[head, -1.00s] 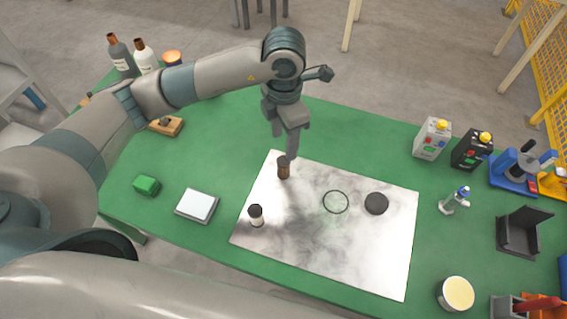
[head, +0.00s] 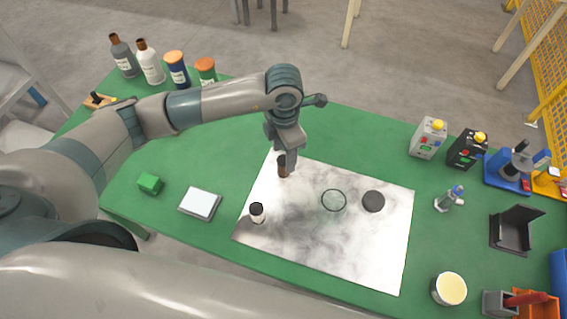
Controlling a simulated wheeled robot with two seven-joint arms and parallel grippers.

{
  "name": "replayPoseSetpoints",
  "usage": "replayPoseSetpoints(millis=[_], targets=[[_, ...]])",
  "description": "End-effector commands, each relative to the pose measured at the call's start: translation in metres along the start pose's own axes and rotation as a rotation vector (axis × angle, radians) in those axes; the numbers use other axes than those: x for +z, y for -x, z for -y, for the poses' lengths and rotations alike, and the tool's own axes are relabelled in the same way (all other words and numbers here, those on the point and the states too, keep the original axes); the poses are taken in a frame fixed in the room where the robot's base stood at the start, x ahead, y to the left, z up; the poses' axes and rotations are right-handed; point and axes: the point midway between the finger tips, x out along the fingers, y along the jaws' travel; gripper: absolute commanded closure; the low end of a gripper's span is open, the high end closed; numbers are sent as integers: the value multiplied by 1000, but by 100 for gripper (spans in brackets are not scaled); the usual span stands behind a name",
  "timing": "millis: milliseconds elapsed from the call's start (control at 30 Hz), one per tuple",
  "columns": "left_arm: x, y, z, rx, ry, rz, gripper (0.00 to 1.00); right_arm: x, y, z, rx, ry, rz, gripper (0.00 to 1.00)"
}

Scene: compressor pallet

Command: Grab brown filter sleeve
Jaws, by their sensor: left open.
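The brown filter sleeve (head: 282,170) stands upright near the upper left corner of the marbled white sheet on the green table. My left gripper (head: 287,158) points down over it, open, with its fingertips at the sleeve's upper part. The fingers partly hide the sleeve's top. I cannot tell whether they touch it or on which sides of it they lie. My right gripper is not in view.
On the marbled sheet (head: 330,255) are a small dark-topped white vial (head: 257,212), a clear ring (head: 334,201) and a dark disc (head: 373,201). A white-topped square device (head: 200,203) and green block (head: 149,183) lie to the left. Bottles (head: 149,63) stand at the back left.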

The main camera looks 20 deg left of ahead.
Motion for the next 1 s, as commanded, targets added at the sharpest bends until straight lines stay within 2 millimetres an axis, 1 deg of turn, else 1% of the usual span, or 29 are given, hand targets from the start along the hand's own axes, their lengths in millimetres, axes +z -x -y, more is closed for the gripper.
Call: replayPoseSetpoints(millis=[33, 100, 200, 333, 467, 833, 867, 900, 967, 1000], targets=[[-1, -2, 0, -2, 2, -4, 50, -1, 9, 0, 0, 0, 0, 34], [-1, -10, 0, -2, 2, -4, 50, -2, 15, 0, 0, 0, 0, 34], [-1, -23, 0, -2, 2, -3, 50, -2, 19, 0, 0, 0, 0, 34], [0, -33, -1, 0, 1, -1, 50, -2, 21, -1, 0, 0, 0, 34], [0, -36, -1, 1, 0, 0, 50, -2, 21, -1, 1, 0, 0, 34], [0, -36, -1, 0, 0, 0, 50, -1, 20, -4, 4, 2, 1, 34], [0, -36, -1, 0, 0, 0, 57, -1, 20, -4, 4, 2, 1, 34], [0, -36, -1, 0, 0, 0, 66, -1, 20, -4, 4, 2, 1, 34], [0, -35, -1, 0, 0, 0, 81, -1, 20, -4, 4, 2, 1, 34], [0, -35, -1, 0, 0, 0, 90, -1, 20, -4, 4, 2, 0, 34]])
